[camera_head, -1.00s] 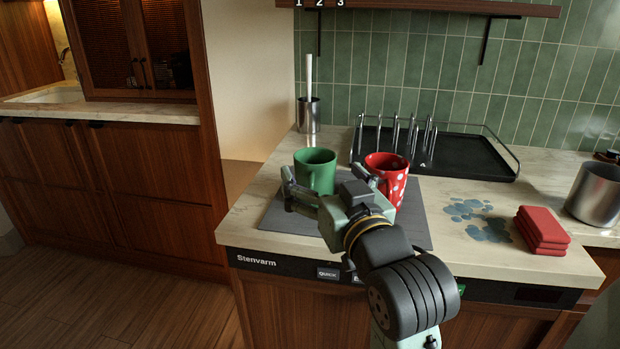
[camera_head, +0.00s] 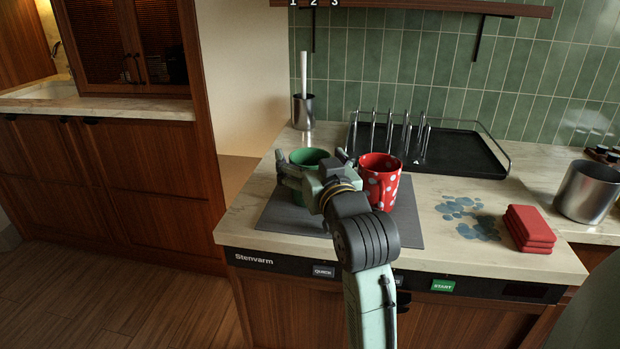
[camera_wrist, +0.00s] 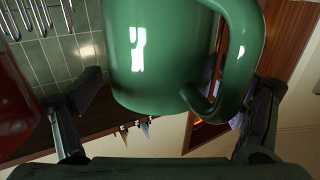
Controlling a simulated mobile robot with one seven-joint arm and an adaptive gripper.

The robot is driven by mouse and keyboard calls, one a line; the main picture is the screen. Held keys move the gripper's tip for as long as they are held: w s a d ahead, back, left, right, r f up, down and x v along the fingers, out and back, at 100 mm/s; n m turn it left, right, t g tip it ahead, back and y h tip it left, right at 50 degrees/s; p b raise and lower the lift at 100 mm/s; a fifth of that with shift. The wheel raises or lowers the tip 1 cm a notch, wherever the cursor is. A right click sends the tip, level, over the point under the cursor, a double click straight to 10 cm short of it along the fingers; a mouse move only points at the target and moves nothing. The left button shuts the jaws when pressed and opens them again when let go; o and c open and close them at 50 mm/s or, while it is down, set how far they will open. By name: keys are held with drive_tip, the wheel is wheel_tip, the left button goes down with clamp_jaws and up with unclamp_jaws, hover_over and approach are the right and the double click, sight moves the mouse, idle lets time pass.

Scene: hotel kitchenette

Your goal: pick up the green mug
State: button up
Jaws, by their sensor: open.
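The green mug (camera_head: 309,156) stands on the grey mat (camera_head: 283,214) on the counter, partly hidden behind my gripper (camera_head: 316,166). In the wrist view the green mug (camera_wrist: 160,58) fills the upper middle, with its handle to the right. My gripper (camera_wrist: 172,92) is open, with one finger on each side of the mug. Both fingers look apart from the mug's body. The mug's handle is hidden in the head view.
A red white-dotted mug (camera_head: 380,182) stands close to the right of my gripper; its edge shows in the wrist view (camera_wrist: 14,110). A black rack tray (camera_head: 465,155) lies behind. Red folded cloths (camera_head: 530,228) and a metal pot (camera_head: 588,192) are to the right.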

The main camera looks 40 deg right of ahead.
drive_tip(key=shift+c, duration=0.3)
drive_tip(key=c, duration=1.9)
drive_tip(key=shift+c, duration=0.2)
drive_tip(key=shift+w+r, duration=0.1)
drive_tip(key=shift+r, duration=0.75)
drive_tip(key=s+a+r+b, duration=0.3)
drive_tip(key=s+a+b, duration=0.3)
drive_tip(key=s+a, duration=0.3)
drive_tip(key=s, duration=0.4)
drive_tip(key=shift+s, duration=0.2)
